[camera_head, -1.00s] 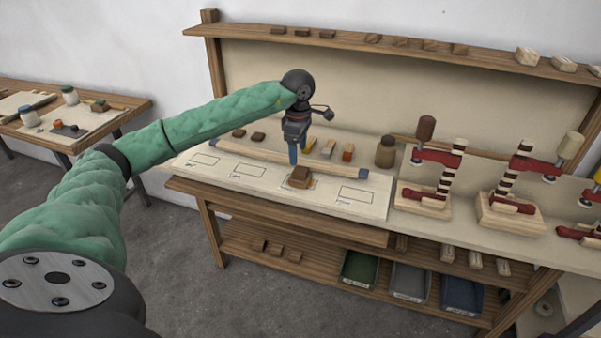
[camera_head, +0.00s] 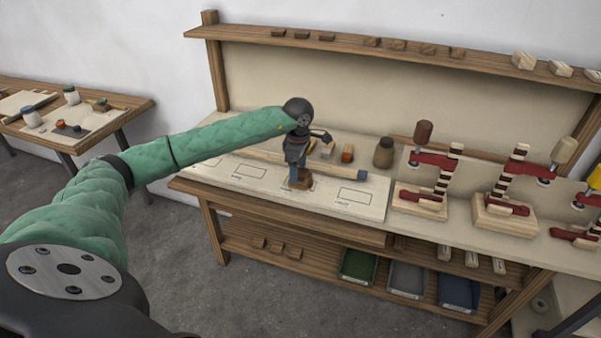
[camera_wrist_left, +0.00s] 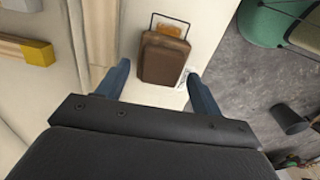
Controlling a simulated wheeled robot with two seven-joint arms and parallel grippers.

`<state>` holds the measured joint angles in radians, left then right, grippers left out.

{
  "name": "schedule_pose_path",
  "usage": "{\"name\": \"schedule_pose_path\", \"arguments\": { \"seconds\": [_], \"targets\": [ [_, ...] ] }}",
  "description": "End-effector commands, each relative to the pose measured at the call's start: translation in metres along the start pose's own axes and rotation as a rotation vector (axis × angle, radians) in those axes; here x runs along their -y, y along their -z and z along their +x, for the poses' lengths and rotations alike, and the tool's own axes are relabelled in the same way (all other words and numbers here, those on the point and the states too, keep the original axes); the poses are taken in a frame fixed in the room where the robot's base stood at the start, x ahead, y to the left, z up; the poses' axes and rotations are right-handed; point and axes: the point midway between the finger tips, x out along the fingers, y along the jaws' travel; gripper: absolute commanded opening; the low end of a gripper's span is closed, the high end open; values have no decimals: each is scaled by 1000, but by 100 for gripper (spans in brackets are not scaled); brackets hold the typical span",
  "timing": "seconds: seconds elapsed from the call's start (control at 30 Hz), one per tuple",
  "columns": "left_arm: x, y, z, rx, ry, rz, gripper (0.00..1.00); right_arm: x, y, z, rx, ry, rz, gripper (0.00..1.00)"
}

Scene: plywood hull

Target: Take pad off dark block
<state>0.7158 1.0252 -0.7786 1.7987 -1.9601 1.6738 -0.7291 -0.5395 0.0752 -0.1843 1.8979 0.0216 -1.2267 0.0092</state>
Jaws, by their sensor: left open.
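A brown stack stands inside one of the outlined rectangles on the pale board (camera_head: 225,182). Its upper piece, which looks like the pad (camera_wrist_left: 163,60), fills the middle of the left wrist view. In the head view the dark block (camera_head: 305,184) is partly covered by my fingers. My left gripper (camera_head: 298,178) is open and points down over the stack. In the wrist view its blue fingers (camera_wrist_left: 159,72) are on either side of the pad's near end, with gaps visible. My right gripper is not in view.
Red clamps (camera_head: 433,160) stand to the right. The outlined rectangle (camera_head: 354,196) right of the stack is empty.

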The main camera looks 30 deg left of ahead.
Motion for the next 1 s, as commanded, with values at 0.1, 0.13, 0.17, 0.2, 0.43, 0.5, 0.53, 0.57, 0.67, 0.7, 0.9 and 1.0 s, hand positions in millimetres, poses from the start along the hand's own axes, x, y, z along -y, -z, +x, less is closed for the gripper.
{"name": "schedule_pose_path", "arguments": {
  "seconds": [0.1,0.13,0.17,0.2,0.43,0.5,0.53,0.57,0.67,0.7,0.9,1.0],
  "targets": [
    [0,0,2,0,-1,0,66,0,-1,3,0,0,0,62],
    [0,0,2,0,-1,0,66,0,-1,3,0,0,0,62],
    [0,0,2,0,-1,0,66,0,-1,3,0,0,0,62],
    [0,0,2,0,-1,0,66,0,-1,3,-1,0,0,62],
    [0,0,1,0,-1,0,33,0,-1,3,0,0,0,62],
    [0,0,1,0,-1,0,19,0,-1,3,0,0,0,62],
    [0,0,1,0,-1,0,19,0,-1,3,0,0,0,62],
    [0,0,1,0,-1,0,18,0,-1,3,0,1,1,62],
    [0,0,1,0,-1,0,18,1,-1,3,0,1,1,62],
    [0,0,1,0,-1,0,18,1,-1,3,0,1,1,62],
    [0,0,-2,0,-2,0,18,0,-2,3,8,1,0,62],
    [-1,0,-8,0,-4,0,18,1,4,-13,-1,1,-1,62]
  ]
}}
